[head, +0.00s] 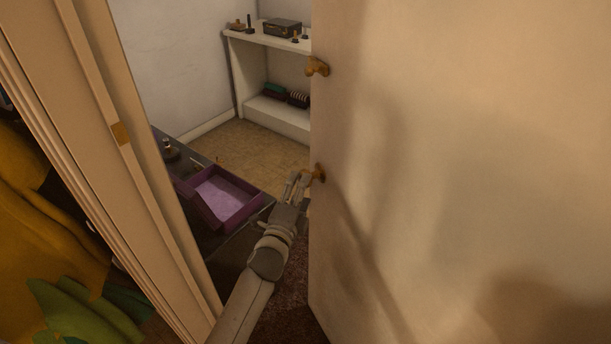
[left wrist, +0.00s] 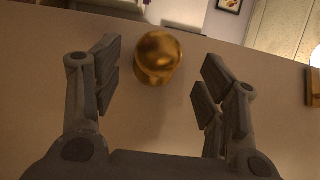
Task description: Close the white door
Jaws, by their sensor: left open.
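The white door (head: 460,170) stands open and fills the right half of the head view. It has two brass knobs at its left edge, an upper knob (head: 317,67) and a lower knob (head: 315,173). My left gripper (head: 298,181) is at the door's edge beside the lower knob. In the left wrist view a round brass knob (left wrist: 158,57) shows between the open fingers of my left gripper (left wrist: 158,85), with the door's surface (left wrist: 150,120) behind it. I cannot tell whether the fingers touch the knob. My right gripper is not in view.
The door frame (head: 140,150) with a brass strike plate (head: 121,133) stands at the left. Beyond the opening are an open purple drawer (head: 222,226), a white shelf (head: 270,42) with small items, and tan floor (head: 250,150). Yellow and green cloth (head: 45,230) hangs at far left.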

